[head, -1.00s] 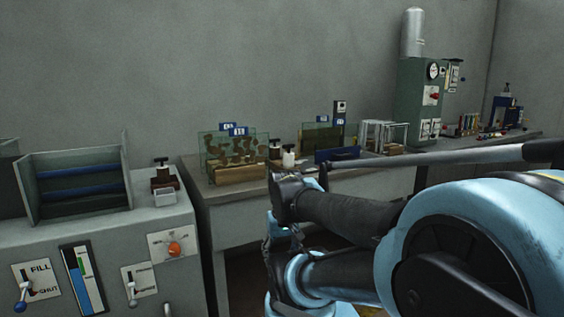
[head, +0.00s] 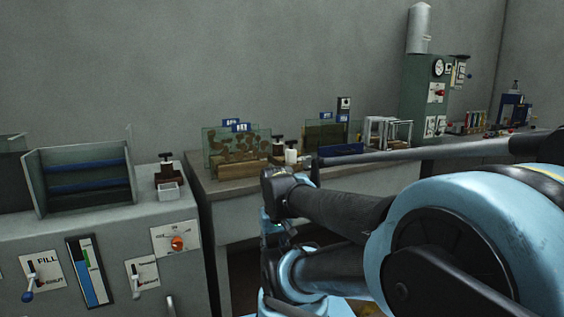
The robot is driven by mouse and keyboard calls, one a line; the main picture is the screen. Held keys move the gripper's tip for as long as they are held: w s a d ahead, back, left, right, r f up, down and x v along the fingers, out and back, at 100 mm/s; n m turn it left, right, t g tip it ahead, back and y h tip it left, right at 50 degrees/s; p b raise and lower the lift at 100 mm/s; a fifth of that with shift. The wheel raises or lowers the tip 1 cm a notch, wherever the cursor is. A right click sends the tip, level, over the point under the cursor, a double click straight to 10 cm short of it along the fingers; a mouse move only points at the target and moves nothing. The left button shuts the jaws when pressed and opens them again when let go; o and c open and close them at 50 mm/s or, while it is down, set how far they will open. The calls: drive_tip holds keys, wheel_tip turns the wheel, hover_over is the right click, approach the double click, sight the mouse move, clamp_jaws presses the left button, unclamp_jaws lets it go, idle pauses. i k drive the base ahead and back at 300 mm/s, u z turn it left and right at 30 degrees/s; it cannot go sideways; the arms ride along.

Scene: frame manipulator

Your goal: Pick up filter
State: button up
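I cannot tell which thing is the filter; nothing in view is clearly marked as one. Two glass panels with brown blotches (head: 238,147) stand upright in wooden bases on the bench, with blue tags on top. A darker framed panel (head: 325,134) stands to their right. My arm reaches in from the right, and its dark joint (head: 280,187) shows in front of the bench. I cannot make out my gripper's fingers or whether they hold anything; the arm links hide that area.
A grey console (head: 110,245) with levers and a gauge stands at left, carrying an open metal rack (head: 84,180) with blue bars. The bench (head: 228,186) runs right from it, holding small bottles, white frames (head: 388,130) and a green control box (head: 425,95). A dark gap separates console and bench.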

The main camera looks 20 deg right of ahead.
sight(291, 153)
drive_tip(key=u, duration=1.95)
drive_tip(key=k, duration=1.2)
drive_tip(key=z, duration=2.15)
drive_tip(key=i, duration=1)
